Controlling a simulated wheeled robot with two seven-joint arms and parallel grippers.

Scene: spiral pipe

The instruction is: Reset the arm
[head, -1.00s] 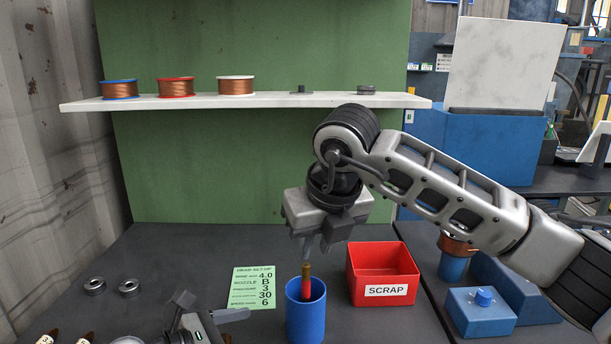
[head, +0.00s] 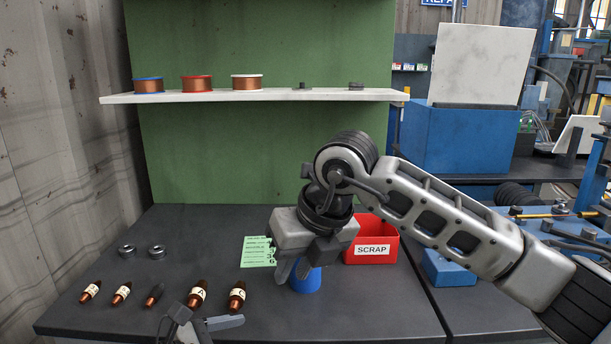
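My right gripper (head: 294,271) hangs in front of the blue cup (head: 307,284) on the dark bench. Its two fingers point down, apart, with nothing seen between them. It hides part of the cup and whatever stands in it. My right arm (head: 440,222) reaches in from the right, across the red SCRAP bin. My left gripper (head: 207,328) shows at the bottom edge with its fingers spread and empty, just below the labelled brown nozzles. Most of my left arm is out of view.
Several nozzles (head: 197,294) lie in a row at the front left, with two grey rings (head: 127,250) behind. A green card (head: 257,252) and the red SCRAP bin (head: 371,244) flank my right gripper. Wire spools (head: 197,83) sit on the white shelf (head: 270,96).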

